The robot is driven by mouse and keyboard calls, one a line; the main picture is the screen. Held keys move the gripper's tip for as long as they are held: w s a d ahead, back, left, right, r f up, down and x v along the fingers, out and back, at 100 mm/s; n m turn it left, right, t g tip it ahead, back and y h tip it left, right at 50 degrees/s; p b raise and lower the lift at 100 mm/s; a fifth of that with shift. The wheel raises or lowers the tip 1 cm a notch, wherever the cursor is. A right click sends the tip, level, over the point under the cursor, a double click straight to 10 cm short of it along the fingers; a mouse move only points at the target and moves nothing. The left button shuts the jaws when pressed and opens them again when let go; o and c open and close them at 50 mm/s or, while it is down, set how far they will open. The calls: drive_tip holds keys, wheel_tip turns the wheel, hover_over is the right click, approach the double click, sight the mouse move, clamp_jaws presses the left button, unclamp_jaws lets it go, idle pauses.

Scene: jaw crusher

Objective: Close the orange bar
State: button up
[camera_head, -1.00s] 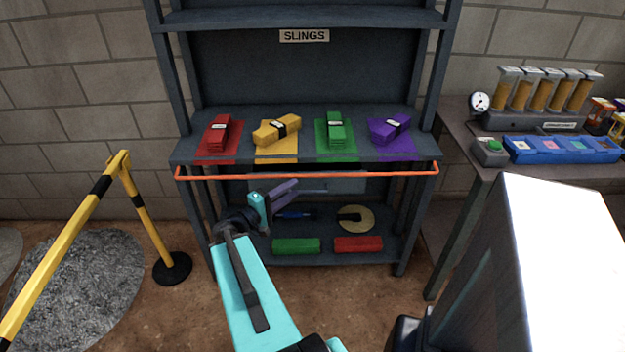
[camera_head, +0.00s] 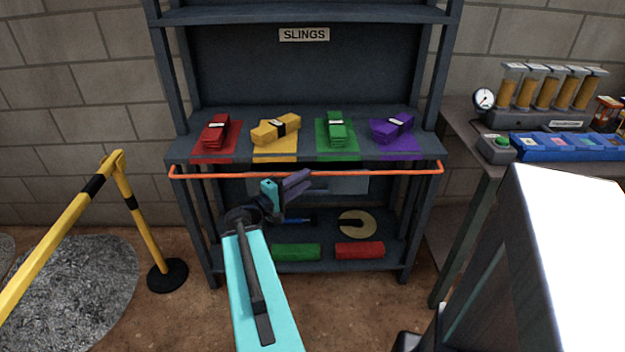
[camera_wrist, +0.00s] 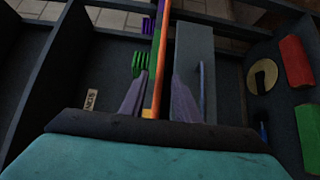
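The orange bar (camera_head: 220,175) runs level across the front of the shelf rack, just below the slings shelf. My gripper (camera_head: 304,178) is under the middle of the bar in the head view, with its purple-grey fingertips close to the bar's line. In the wrist view, my gripper (camera_wrist: 158,92) is open, with one finger on each side of the orange bar (camera_wrist: 158,60). Its lower end is hidden behind the gripper body. I cannot tell whether a finger touches the bar.
Red, yellow, green and purple slings lie on the shelf (camera_head: 310,157) above. A green block (camera_head: 296,252) and a red block (camera_head: 360,250) lie on the lower shelf. A yellow barrier (camera_head: 140,220) stands left; a workbench (camera_head: 470,135) is at the right.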

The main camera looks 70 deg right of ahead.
sight(313, 174)
drive_tip(key=shift+b+x, duration=0.9)
drive_tip(key=shift+x, duration=1.6)
clamp_jaws()
